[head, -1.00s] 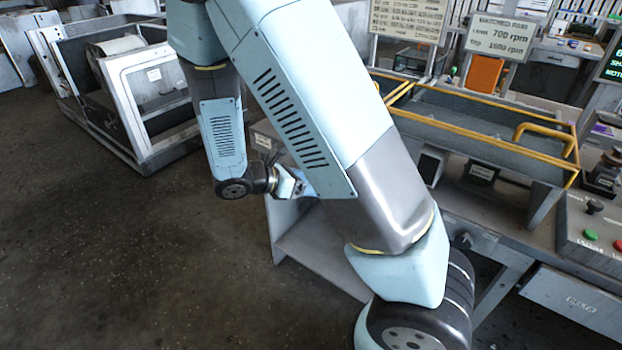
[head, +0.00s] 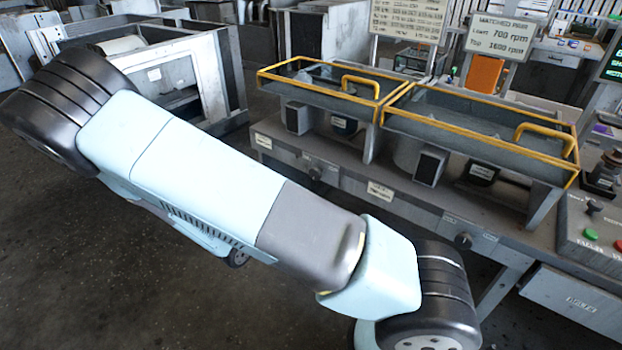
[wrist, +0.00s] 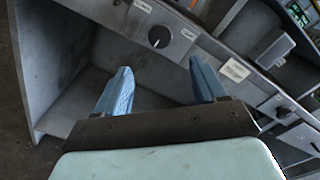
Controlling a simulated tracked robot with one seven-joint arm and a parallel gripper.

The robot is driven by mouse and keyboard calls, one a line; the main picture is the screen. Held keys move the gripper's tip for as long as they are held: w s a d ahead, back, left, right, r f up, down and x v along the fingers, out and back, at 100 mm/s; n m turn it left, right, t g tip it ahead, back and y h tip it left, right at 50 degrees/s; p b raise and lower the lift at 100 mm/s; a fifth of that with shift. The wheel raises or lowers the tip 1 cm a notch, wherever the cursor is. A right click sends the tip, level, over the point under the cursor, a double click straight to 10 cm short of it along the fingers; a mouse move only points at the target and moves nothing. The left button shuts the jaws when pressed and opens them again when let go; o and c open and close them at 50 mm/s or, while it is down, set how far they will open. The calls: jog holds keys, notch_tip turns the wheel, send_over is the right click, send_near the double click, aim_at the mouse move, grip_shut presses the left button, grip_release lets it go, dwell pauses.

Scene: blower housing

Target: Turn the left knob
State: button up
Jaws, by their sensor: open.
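The left knob (head: 315,173) is a small dark round knob on the bench's grey front strip, left of the middle label. In the wrist view the left knob (wrist: 159,37) is dark with a pale pointer mark and shows ahead of my fingertips, between their two lines. My gripper (wrist: 163,78) is open and empty, its two blue fingers apart and not touching the knob. In the head view my arm hides the gripper. The right knob (head: 463,240) sits further along the same strip and also shows in the wrist view (wrist: 283,113).
Two yellow-rimmed guards (head: 320,78) with handles stand on the bench, above the knobs. A control box (head: 590,228) with green and red buttons is at the right. Below the strip the bench has an open grey bay (wrist: 75,95). Floor on the left is clear.

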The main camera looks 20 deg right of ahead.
aim_at(314, 176)
jog(key=x, duration=1.2)
jog(key=shift+c, duration=0.2)
jog(key=shift+s, duration=0.1)
jog(key=c, duration=0.9)
jog(key=shift+a, duration=0.3)
jog(key=shift+c, duration=0.6)
jog(key=shift+d, duration=0.25)
